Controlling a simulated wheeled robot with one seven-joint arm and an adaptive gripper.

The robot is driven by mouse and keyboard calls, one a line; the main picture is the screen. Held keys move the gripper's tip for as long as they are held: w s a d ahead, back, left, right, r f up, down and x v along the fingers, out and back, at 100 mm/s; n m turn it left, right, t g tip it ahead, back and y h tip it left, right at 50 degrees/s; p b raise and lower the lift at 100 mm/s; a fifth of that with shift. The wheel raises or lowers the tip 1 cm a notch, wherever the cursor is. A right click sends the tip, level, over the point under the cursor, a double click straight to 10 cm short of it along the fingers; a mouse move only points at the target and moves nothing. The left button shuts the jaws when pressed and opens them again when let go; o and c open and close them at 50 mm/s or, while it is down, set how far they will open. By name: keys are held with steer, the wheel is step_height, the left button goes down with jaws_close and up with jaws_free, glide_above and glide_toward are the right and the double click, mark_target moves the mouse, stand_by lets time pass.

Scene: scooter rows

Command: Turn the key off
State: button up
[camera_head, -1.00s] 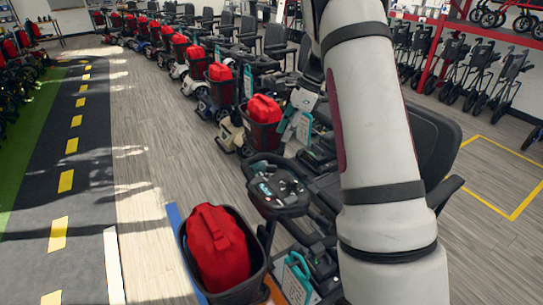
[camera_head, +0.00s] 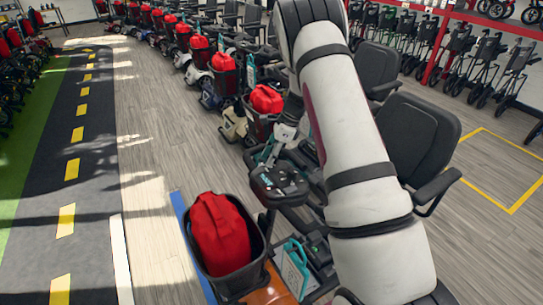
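The nearest scooter's dark control console (camera_head: 278,184) stands on its tiller near the middle of the head camera view. Its key is too small to make out. My arm reaches from the lower right up to the middle and bends down at its far end. My gripper (camera_head: 277,150) shows small and dark at the far side of the console, close above or behind it. Whether it touches the console, and whether its fingers are open or shut, I cannot tell.
A black basket (camera_head: 257,262) with a red bag (camera_head: 220,233) is in front of the console. The scooter's black seat (camera_head: 418,138) is to the right. A row of similar scooters recedes to the upper left. Walkers (camera_head: 500,75) line the right wall.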

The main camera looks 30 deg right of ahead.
jaws_close()
steer(key=shift+f+n+b, duration=0.1)
steer(key=shift+n+b, duration=0.3)
steer(key=shift+n+g+b, duration=0.3)
steer(key=shift+n+b, duration=0.6)
steer(key=shift+n, duration=0.1)
steer(key=n+b, duration=0.2)
steer(key=shift+n+g, duration=0.4)
steer(key=n+b, duration=0.2)
steer(key=n, duration=0.1)
steer(key=shift+s+n+g, duration=0.15)
steer(key=shift+n+g, duration=0.15)
steer(key=shift+g, duration=0.1)
steer(key=shift+s+n+g+b, duration=0.15)
steer(key=shift+n+g+b, duration=0.35)
steer(key=shift+n, duration=1)
